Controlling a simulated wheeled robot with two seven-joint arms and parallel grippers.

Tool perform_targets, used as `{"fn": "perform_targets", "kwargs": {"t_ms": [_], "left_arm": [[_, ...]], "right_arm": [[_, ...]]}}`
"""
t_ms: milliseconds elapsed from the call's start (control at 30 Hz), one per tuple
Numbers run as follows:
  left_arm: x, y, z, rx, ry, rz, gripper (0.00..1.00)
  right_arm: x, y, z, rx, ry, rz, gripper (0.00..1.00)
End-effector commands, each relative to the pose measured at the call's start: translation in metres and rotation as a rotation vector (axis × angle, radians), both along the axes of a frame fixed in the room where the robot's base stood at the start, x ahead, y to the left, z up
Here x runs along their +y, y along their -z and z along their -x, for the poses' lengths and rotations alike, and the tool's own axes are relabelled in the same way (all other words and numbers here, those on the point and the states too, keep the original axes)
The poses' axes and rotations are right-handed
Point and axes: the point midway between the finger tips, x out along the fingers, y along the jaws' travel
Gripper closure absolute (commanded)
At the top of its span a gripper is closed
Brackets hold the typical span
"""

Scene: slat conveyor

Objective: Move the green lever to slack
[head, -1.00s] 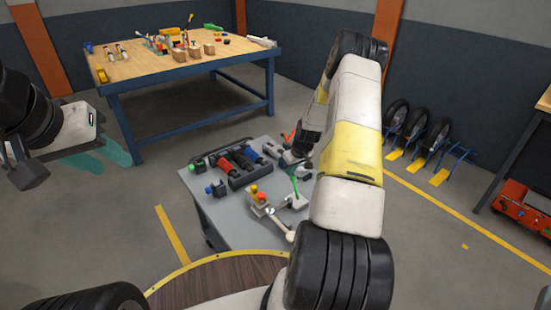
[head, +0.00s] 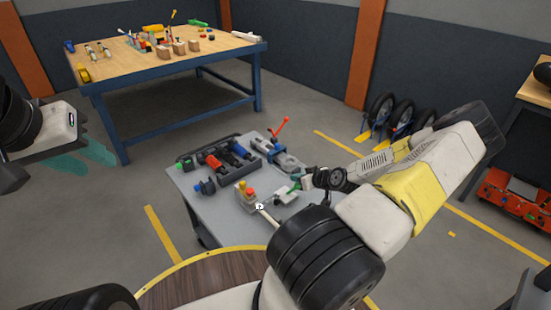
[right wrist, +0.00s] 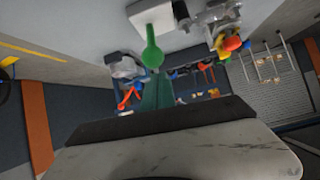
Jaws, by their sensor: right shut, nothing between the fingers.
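The green lever (right wrist: 151,50) shows in the right wrist view, standing out from a white base block (right wrist: 150,17) and ending in a round knob. In the head view its base (head: 285,196) is on the grey cart's right side; the lever is hard to tell from my fingers there. My right gripper (head: 298,182) is shut and empty, right beside the lever. In the right wrist view its dark green fingers (right wrist: 158,80) are just below the knob; contact cannot be told. My left gripper (head: 88,153) hangs at the left with its teal fingers apart, far from the lever.
A wooden workbench (head: 130,70) stands behind. Floor lies clear between them.

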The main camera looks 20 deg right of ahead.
Motion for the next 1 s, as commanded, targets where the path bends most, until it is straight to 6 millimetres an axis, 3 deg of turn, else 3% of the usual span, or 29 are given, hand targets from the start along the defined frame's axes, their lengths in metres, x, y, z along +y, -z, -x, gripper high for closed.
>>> {"fn": "perform_targets", "kwargs": {"t_ms": [500,1000], "left_arm": [[0.0,0.0,0.0,0.0,0.0,0.0,0.64],[0.0,0.0,0.0,0.0,0.0,0.0,0.64]], "right_arm": [[-0.009,0.015,0.025,0.011,0.002,0.0,1.0],[-0.011,0.017,0.028,0.015,0.007,-0.003,1.0]]}}
